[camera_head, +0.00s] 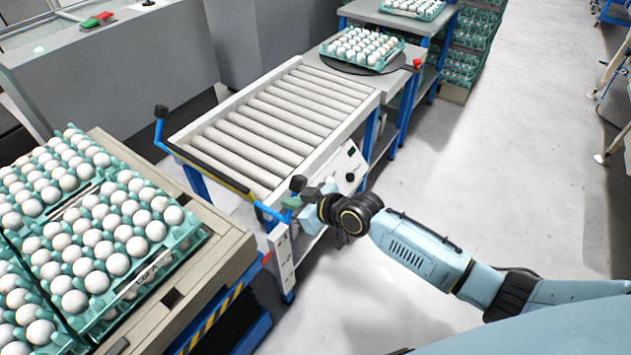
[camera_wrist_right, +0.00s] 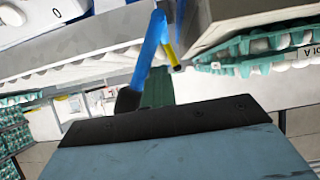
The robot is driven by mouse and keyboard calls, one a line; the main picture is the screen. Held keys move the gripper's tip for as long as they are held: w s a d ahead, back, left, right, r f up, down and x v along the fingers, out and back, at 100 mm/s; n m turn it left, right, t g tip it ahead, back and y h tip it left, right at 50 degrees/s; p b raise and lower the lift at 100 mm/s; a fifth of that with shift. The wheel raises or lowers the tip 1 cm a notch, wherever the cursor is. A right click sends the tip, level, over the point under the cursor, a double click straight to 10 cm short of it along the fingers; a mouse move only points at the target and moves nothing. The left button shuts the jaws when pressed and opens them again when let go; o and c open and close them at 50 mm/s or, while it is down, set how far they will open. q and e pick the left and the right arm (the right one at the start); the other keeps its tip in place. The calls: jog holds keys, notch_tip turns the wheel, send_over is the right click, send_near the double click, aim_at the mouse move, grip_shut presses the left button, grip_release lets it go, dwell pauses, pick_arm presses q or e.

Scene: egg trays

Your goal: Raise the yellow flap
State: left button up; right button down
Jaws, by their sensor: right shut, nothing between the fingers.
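The yellow flap (camera_head: 233,186) is a narrow yellow and black bar across the near end of the roller conveyor. A blue lever with a black knob (camera_head: 161,111) rises at its left end, and another blue lever with a black knob (camera_head: 298,183) is at its right end. My right gripper (camera_head: 293,203) is shut and empty, close by the right knob; I cannot tell whether they touch. In the right wrist view, the blue lever (camera_wrist_right: 152,48) and a yellow strip of the flap (camera_wrist_right: 171,45) show beyond the gripper. My left gripper is out of view.
The roller conveyor (camera_head: 365,103) has bare rollers. Egg trays (camera_head: 197,240) sit on a pallet at the left, close to the flap. Another egg tray (camera_head: 328,51) is on a turntable behind the conveyor.

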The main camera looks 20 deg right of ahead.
jog(key=shift+w+d, duration=0.2)
jog(key=shift+d, duration=0.15)
jog(key=s+d+p, duration=0.4)
jog(key=s+p, duration=0.1)
jog(key=s, duration=0.4)
jog(key=shift+s, duration=0.15)
jog(key=shift+d, duration=0.1)
dwell(0.3)
